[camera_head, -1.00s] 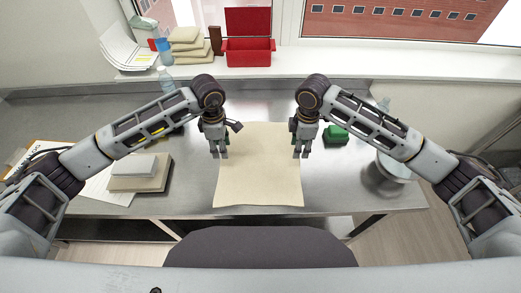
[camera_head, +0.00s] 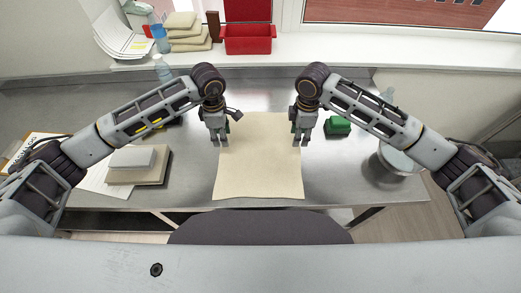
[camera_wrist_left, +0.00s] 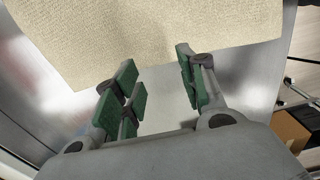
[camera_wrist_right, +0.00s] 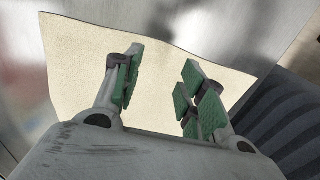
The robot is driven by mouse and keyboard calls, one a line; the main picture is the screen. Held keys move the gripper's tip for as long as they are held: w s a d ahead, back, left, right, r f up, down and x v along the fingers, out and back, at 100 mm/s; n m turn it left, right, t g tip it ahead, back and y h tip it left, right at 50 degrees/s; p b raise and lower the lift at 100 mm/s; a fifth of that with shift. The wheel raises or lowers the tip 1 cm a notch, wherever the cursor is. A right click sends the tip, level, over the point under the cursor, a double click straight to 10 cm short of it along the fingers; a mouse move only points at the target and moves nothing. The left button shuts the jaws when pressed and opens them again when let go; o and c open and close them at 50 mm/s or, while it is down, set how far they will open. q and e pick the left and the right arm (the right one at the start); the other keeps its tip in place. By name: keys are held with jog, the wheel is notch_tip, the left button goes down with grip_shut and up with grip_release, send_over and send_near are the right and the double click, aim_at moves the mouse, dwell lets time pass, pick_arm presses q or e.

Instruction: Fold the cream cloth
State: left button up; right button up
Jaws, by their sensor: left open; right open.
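The cream cloth (camera_head: 259,165) lies flat and unfolded on the metal table, its near edge close to the table's front edge. My left gripper (camera_head: 221,143) is open above the cloth's left edge. In the left wrist view, the cloth (camera_wrist_left: 150,35) lies beyond the open green-padded fingers (camera_wrist_left: 160,85), which hold nothing. My right gripper (camera_head: 299,142) is open above the cloth's right edge. In the right wrist view, the cloth (camera_wrist_right: 85,65) shows behind and between the open fingers (camera_wrist_right: 165,75), also empty. I cannot tell whether any fingertip touches the cloth.
A green block (camera_head: 337,125) sits right of my right gripper. A round metal bowl (camera_head: 393,165) stands at the right. Stacked folded cloths (camera_head: 138,170) and papers lie at the left. A red bin (camera_head: 248,40) and more folded cloths (camera_head: 185,35) are on the sill.

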aim_at(225, 151)
pick_arm(q)
jog(key=shift+f, duration=3.4)
pick_arm(e)
jog(key=shift+f, duration=3.4)
pick_arm(q)
jog(key=shift+f, duration=0.15)
pick_arm(e)
jog(key=shift+f, duration=0.2)
pick_arm(q)
jog(key=shift+c, duration=0.5)
pick_arm(e)
jog(key=shift+c, duration=0.5)
pick_arm(q)
jog(key=shift+s+f, duration=0.1)
grip_shut()
pick_arm(e)
jog(key=shift+s+f, duration=0.1)
jog(key=shift+f, duration=0.05)
grip_shut()
pick_arm(q)
jog(key=shift+r, duration=0.25)
pick_arm(e)
jog(key=shift+r, duration=0.25)
